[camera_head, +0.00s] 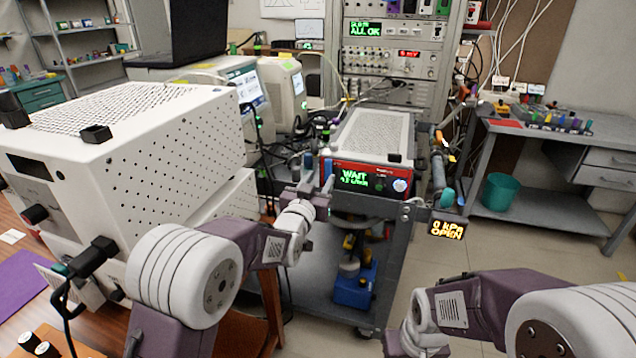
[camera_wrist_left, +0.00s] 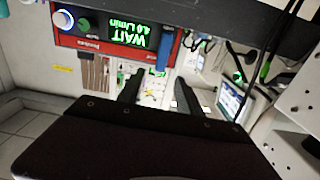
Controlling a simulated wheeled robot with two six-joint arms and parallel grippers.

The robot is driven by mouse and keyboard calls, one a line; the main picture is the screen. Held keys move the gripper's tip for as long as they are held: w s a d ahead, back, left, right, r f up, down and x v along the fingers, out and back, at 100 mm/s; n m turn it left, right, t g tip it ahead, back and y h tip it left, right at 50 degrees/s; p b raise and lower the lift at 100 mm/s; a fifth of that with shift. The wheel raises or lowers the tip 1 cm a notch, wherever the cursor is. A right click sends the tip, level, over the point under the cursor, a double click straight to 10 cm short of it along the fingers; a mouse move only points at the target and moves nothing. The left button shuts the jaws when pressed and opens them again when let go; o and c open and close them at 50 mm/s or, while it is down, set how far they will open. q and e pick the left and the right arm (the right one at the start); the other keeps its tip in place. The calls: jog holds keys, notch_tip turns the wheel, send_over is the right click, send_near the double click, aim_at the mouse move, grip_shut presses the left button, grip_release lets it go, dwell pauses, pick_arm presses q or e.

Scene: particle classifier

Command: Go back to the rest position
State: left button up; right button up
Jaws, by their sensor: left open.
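My left gripper (camera_head: 313,182) is at the front left corner of the red-fronted instrument (camera_head: 344,163), whose green display reads WAIT. In the left wrist view the two dark fingers of my left gripper (camera_wrist_left: 158,92) are apart with nothing between them. There the instrument's panel (camera_wrist_left: 90,42) appears upside down, with a blue part (camera_wrist_left: 163,56) at its edge beyond the fingers. My left arm reaches forward from the lower left. My right arm is folded at the lower right, and its gripper does not show.
A large white perforated box (camera_head: 165,150) stands close on the left. The instrument sits on a grey cart (camera_head: 400,225) with a blue-based device (camera_head: 354,290) below. An amber display (camera_head: 446,229) reads 0 kPa OPEN. Open floor (camera_head: 500,270) lies on the right, before a grey bench (camera_head: 560,143).

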pick_arm(q)
jog(key=shift+s+a, duration=0.15)
jog(key=shift+s, duration=0.4)
jog(key=s+a+f+n+g+y, duration=0.1)
jog(key=s+a+f+g+y, duration=0.2)
jog(key=s+a+f+g, duration=0.35)
jog(key=s+a+f+n+g+y, duration=0.1)
jog(key=s+a+f+g, duration=0.3)
jog(key=s, duration=0.5)
jog(key=s+a+f+n+g+y, duration=0.1)
jog(key=s+a+f+g, duration=0.1)
jog(key=s+a+f, duration=0.4)
jog(key=s+a+f+n+g, duration=0.1)
jog(key=s+a+f+g, duration=0.15)
jog(key=s+f, duration=0.6)
jog(key=s+r+p, duration=0.2)
jog(key=r+p, duration=0.9)
jog(key=r, duration=0.1)
jog(key=s+r+g+p, duration=0.1)
jog(key=r+p, duration=1.1)
jog(key=r, duration=0.1)
jog(key=shift+s+r, duration=0.15)
jog(key=shift+s, duration=0.25)
jog(key=shift+d, duration=0.1)
